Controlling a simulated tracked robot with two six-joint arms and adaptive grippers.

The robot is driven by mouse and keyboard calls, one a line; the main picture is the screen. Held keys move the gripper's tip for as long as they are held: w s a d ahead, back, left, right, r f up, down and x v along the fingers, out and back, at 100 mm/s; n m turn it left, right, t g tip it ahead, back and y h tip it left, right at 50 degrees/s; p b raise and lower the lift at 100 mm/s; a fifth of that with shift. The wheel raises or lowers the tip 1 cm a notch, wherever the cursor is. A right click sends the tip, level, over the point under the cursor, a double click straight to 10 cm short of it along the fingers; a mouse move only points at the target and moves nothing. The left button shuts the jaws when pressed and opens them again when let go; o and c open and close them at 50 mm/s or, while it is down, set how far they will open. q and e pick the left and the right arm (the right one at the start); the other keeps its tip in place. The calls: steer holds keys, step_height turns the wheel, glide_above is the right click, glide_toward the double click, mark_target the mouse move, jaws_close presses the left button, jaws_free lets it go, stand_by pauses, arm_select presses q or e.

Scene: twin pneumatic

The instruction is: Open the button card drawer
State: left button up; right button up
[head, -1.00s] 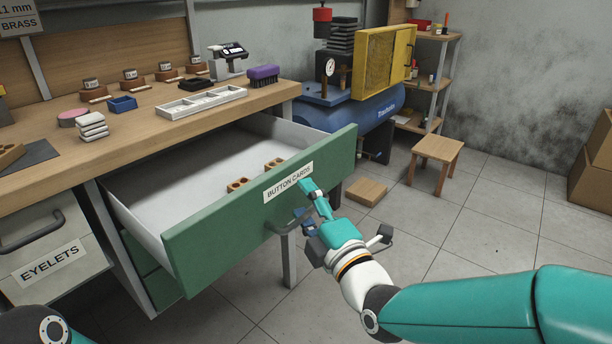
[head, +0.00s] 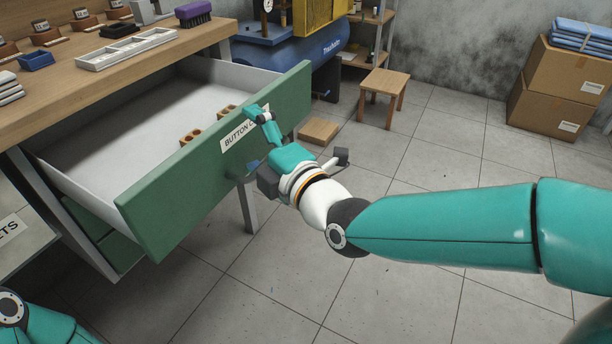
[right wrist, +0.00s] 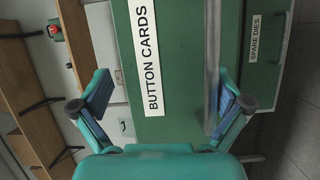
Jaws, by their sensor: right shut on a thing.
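The button card drawer (head: 165,200) has a green front and a white BUTTON CARDS label, partly covered by my right gripper in the head view. It stands far out from under the bench, and its white inside shows. My right gripper (head: 250,145) is at the drawer front, shut on the drawer handle. In the right wrist view the grey handle bar (right wrist: 213,65) runs beside the right-hand finger, and the label (right wrist: 147,50) lies between the fingers. Small brown blocks with holes (head: 191,137) lie in the drawer. My left gripper is out of view.
The wooden bench (head: 75,95) holds a white tray (head: 127,48) and a purple brush (head: 193,13). A stool (head: 384,88) and a flat brown box (head: 319,131) stand on the floor beyond. Cardboard boxes (head: 555,115) are at the right. The tiled floor before the drawer is clear.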

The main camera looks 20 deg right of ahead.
steer(key=shift+s+d+r+t, duration=0.15)
steer(key=shift+s+r, duration=0.15)
steer(key=shift+r, duration=0.2)
steer(key=shift+s+d+r+t, duration=0.15)
steer(key=shift+s+r, duration=0.1)
steer(key=shift+r, duration=0.2)
steer(key=shift+f+b+v, duration=0.25)
steer(key=shift+b+v, duration=0.45)
steer(key=shift+v, duration=0.6)
steer(key=c, duration=0.4)
steer(key=shift+v, duration=0.85)
steer(key=shift+c, duration=0.4)
steer(key=shift+b+v, duration=0.3)
steer(key=shift+v, duration=0.65)
steer(key=shift+c, duration=0.9)
steer(key=f+b+v, duration=0.2)
steer(key=b+v, duration=0.3)
steer(key=v, duration=0.6)
steer(key=shift+w+a, duration=0.1)
steer(key=shift+a, duration=0.05)
